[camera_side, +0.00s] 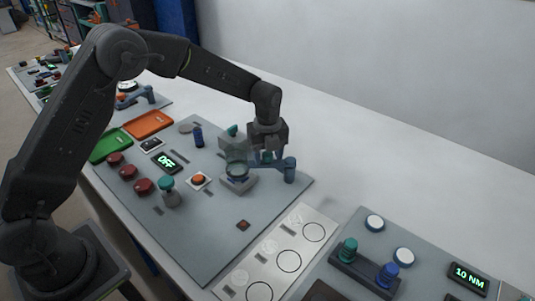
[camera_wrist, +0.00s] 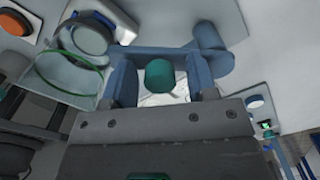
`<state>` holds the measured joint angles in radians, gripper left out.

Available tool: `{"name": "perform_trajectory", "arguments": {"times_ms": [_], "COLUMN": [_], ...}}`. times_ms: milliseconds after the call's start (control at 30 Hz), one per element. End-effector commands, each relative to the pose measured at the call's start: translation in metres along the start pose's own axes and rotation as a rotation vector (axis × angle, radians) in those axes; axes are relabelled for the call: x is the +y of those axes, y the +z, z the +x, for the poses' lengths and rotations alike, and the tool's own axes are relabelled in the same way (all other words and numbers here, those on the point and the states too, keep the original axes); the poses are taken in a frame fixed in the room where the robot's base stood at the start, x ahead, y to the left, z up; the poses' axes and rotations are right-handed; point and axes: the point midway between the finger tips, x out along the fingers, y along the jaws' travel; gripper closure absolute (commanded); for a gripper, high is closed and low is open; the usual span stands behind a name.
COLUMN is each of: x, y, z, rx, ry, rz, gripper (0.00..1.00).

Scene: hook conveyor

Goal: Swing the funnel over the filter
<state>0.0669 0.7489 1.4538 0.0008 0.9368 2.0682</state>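A clear, see-through cup, which looks like the funnel (camera_side: 236,152), shows left of my gripper in the side view. In the wrist view, the clear piece with a green rim (camera_wrist: 72,92) is at the left. A blue-ringed round holder, probably the filter (camera_side: 237,171), sits on a pale base below it; its ring shows at the upper left of the wrist view (camera_wrist: 85,35). A blue swing arm (camera_wrist: 165,55) runs to a blue post (camera_side: 290,168). My gripper (camera_wrist: 163,82) is open. A teal knob (camera_wrist: 160,74) sits between its fingers with gaps on both sides.
An orange button (camera_side: 199,180) is left of the filter, and a teal-topped knob (camera_side: 168,184) stands farther left. A blue peg (camera_side: 198,135) stands behind. A metal plate with circles (camera_side: 267,262) lies in front. The grey panel's front area is mostly clear.

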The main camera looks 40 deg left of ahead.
Motion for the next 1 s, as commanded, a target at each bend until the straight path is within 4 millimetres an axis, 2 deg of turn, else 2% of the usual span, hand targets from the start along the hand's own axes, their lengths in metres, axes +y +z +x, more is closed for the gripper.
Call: {"name": "perform_trajectory", "arguments": {"times_ms": [233,367,567,800,1000], "x": [0.0,0.0,-0.001,0.0,0.0], "y": [-0.001,0.0,0.0,0.0,0.0], "z": [0.0,-0.006,-0.04,-0.094,-0.125], "rx": [0.001,0.0,-0.001,-0.001,0.0], "ry": [0.001,0.0,-0.003,-0.003,-0.001], "rz": [-0.001,-0.002,-0.002,-0.001,-0.001], "gripper": [0.44,0.44,0.44,0.44,0.44]}}
